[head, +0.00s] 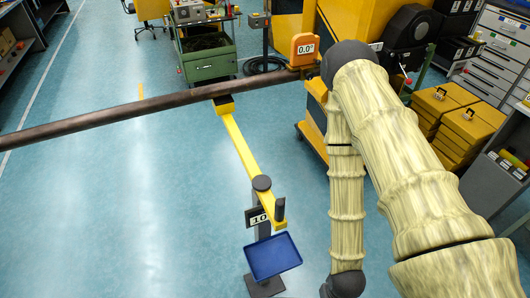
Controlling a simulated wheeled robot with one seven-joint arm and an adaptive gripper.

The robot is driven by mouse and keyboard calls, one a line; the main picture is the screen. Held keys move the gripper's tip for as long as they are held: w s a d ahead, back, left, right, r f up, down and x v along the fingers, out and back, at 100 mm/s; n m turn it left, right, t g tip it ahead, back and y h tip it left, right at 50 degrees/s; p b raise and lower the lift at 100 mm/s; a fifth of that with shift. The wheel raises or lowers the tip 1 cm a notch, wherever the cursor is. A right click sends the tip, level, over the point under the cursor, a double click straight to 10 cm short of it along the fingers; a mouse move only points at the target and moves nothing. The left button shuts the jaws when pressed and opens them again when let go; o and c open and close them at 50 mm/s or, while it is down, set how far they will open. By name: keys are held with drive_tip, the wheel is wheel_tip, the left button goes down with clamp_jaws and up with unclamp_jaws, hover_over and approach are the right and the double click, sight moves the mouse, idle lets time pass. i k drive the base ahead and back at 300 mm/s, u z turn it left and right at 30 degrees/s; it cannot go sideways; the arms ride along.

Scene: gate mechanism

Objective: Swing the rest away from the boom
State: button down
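The boom (100,119) is a long dark brown bar lying level across the head view, from the left edge to the yellow gate machine (345,25). The rest (240,147) is a yellow swing arm. Its dark pad (224,106) is at the boom's underside; I cannot tell if they touch. My arm reaches down right of the post; my gripper is out of the frame.
A blue tray (272,256) sits low in front of the post. A green cart (208,62) stands behind the boom. Yellow cases (445,112) are stacked at right. The blue floor left of the rest is clear.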

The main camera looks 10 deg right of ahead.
sight(262, 184)
drive_tip(key=i, duration=0.95)
